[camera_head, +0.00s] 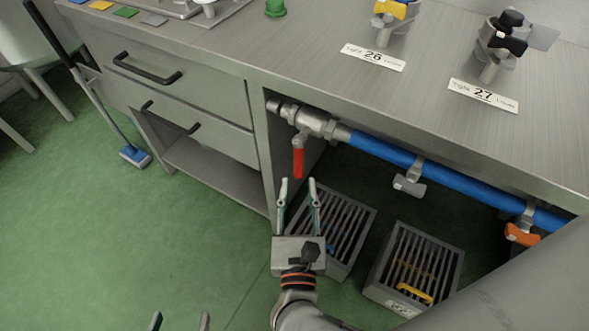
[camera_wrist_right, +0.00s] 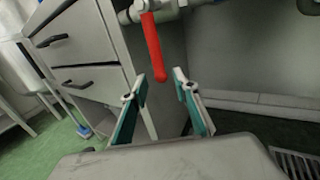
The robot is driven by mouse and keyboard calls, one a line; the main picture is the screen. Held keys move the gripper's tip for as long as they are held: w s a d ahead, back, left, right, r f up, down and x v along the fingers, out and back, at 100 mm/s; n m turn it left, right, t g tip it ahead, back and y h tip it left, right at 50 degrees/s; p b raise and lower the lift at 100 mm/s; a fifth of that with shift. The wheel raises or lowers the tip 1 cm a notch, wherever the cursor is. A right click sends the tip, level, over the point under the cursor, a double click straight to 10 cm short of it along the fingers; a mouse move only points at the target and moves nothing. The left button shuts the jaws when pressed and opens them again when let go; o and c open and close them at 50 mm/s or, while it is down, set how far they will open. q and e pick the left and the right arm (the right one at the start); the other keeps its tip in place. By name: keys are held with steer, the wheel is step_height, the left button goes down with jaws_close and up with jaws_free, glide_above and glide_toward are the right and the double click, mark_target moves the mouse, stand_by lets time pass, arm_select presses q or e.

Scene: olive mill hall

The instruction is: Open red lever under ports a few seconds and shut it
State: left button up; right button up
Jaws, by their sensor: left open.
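The red lever (camera_head: 298,162) hangs straight down from a metal valve (camera_head: 313,122) at the left end of the blue pipe under the countertop. My right gripper (camera_head: 298,183) is open just below the lever's lower end, fingers pointing at it. In the right wrist view the lever (camera_wrist_right: 152,45) shows ahead of the open fingers, near the left one; contact is not clear. My left gripper (camera_head: 180,321) is open and empty at the bottom edge, only its fingertips in view. Ports with a yellow handle (camera_head: 390,9) and a black handle (camera_head: 505,42) stand on the countertop.
The blue pipe (camera_head: 385,158) also carries a grey handle (camera_head: 409,185) and an orange handle (camera_head: 521,235). Two slatted crates (camera_head: 412,270) stand on the green floor below. Drawers (camera_head: 150,85) flank the opening on the left. A blue-headed brush (camera_head: 134,156) leans there.

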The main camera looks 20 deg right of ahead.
mark_target(298, 175)
steer(key=shift+x, duration=2.55)
jaws_close()
